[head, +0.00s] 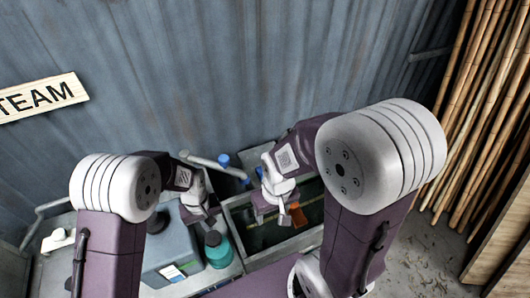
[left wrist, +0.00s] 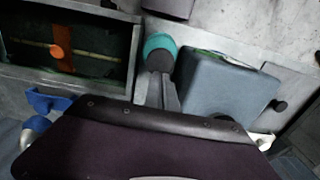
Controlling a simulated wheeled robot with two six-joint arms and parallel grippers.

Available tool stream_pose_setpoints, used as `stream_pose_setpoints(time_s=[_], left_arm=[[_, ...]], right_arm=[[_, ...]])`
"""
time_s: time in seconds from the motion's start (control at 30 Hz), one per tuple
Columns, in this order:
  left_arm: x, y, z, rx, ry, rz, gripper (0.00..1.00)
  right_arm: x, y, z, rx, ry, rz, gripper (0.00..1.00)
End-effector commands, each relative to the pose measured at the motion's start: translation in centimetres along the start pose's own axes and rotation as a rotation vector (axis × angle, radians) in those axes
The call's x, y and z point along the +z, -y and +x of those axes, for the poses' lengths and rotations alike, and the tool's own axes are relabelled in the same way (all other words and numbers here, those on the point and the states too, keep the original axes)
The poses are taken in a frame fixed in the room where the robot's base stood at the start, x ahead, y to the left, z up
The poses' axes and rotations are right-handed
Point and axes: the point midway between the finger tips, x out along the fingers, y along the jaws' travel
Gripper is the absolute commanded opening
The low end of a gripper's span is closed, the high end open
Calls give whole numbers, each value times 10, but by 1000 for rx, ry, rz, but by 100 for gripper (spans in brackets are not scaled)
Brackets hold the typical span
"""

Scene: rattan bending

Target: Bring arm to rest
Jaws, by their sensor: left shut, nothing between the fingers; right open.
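My left gripper (head: 207,217) is shut and empty, above the bench near a grey box (head: 168,246) and a teal bottle (head: 217,252). In the left wrist view its closed fingers (left wrist: 160,76) point toward the teal bottle (left wrist: 158,43), overlapping its dark lower part in the picture. My right gripper (head: 272,211) is over the metal trough (head: 242,261); its jaws are open, though the fingertips are small here. An orange piece (head: 298,216) shows beside it. Both of my arms are bent, with large white joints in the foreground.
In the left wrist view, the trough (left wrist: 137,60) holds dark contents, with a thin pole lying across it. Blue-handled parts (head: 223,160) stand behind the trough. Several bamboo poles (head: 485,110) lean at the right. A corrugated wall (head: 230,70) closes off the back.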

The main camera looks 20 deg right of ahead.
Motion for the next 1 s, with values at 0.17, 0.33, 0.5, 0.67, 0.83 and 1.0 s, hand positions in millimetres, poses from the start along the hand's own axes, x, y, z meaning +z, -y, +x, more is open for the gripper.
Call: stream_pose_setpoints(time_s=[0.17, 0.33, 0.5, 0.67, 0.83, 1.0], left_arm=[[-1, 4, -3, 2, -4, -2, 0], [-2, 62, -49, 26, -65, -12, 0], [23, 132, -92, 29, -149, -11, 0], [58, 177, -114, 9, -216, -9, 0], [75, 187, -64, 2, -213, -2, 0], [82, 184, -4, 8, -180, -9, 0]], right_arm=[[0, 0, 0, 0, 0, 0, 57], [0, 0, 0, 0, 0, 0, 57], [0, 0, 0, 0, 0, 0, 57], [0, 0, 0, 0, 0, 0, 57], [6, -1, 51, 0, 1, 0, 57], [11, -2, 109, 0, 0, 0, 57]])
